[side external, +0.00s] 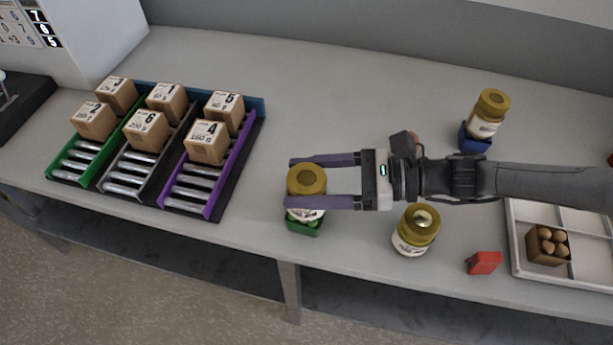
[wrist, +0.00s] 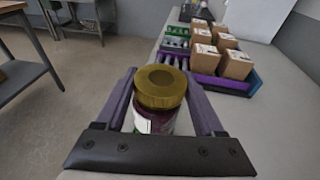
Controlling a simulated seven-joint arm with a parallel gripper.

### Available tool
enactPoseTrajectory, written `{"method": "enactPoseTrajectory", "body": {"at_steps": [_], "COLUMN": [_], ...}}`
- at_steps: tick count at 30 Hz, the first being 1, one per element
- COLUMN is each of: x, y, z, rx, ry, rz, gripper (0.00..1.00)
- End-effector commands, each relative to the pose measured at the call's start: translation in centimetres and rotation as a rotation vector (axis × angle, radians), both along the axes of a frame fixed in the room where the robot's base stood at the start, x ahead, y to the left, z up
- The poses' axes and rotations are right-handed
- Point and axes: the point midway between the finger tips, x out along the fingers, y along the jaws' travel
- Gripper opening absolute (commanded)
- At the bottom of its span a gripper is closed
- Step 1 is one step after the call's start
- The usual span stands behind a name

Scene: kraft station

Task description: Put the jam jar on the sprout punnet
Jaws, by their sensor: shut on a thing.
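The jam jar (side external: 306,180) has a gold lid and a white label; dark purple contents show in the wrist view (wrist: 158,120). My gripper (side external: 290,182) is shut on it, one purple finger on each side, as the wrist view (wrist: 160,76) also shows. The jar is upright. Directly under it is a small green punnet (side external: 304,228), which I take for the sprout punnet; most of it is hidden by the jar. The jar's base appears at the punnet's top, but I cannot tell whether it rests there.
A red block (side external: 483,263) lies near a white tray (side external: 519,258) holding a brown punnet (side external: 547,247). Roller racks with numbered boxes (side external: 207,142) are at left.

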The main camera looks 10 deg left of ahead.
Motion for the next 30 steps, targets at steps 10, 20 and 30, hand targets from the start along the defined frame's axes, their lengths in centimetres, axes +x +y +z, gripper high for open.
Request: {"method": "enactPoseTrajectory", "body": {"at_steps": [10,20,30], "x": [0.0,0.1,1.0], "y": [0.0,-0.3,-6.4], "z": [-0.3,0.1,1.4], "rx": [-0.001,0.000,-0.001], "ry": [0.001,0.001,0.000], "rz": [0.000,-0.002,-0.005], "gripper": [1.00,1.00,1.00]}}
